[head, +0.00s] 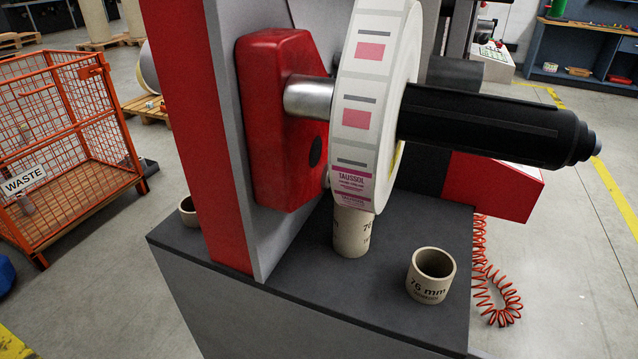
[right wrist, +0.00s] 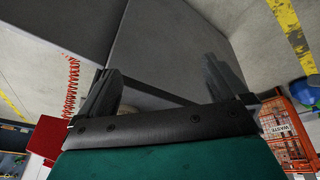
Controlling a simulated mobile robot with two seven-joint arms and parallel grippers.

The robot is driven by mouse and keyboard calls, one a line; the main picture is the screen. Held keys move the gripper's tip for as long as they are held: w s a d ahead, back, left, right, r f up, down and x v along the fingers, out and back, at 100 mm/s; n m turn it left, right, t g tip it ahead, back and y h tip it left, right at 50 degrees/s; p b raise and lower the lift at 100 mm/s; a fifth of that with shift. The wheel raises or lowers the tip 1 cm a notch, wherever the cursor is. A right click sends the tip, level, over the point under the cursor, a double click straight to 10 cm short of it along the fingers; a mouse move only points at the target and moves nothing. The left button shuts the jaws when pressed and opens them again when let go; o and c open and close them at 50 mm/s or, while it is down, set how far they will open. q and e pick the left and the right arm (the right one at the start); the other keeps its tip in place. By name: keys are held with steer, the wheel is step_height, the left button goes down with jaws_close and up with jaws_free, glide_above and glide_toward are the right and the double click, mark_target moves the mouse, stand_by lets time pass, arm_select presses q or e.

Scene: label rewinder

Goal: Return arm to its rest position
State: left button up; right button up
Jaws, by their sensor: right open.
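Neither gripper shows in the head view. My right gripper (right wrist: 160,90) shows in the right wrist view, with its two dark fingers spread wide apart and nothing between them. Behind the fingers is the plain grey side of the machine's base cabinet (right wrist: 175,45). In the head view the label roll (head: 375,100) sits on the black mandrel (head: 490,125) of the red and grey rewinder (head: 275,120). A printed label strip (head: 352,185) shows at the roll's lower edge. My left gripper is in neither view.
A 76 mm cardboard core (head: 431,280) stands on the dark cabinet top (head: 320,315); another core (head: 350,235) stands under the roll. An orange waste cage (head: 60,150) stands at left. A coiled red hose (head: 495,290) hangs at right. Floor at far right is open.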

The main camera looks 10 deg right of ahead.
steer(key=w+a+f+t+y+p, duration=0.2)
steer(key=w+a+f+t+p, duration=0.1)
steer(key=w+f+t, duration=0.2)
steer(key=shift+w+a+f+t, duration=0.2)
steer(key=shift+w+f+t, duration=0.1)
steer(key=shift+w+t, duration=0.7)
steer(key=shift+c, duration=0.3)
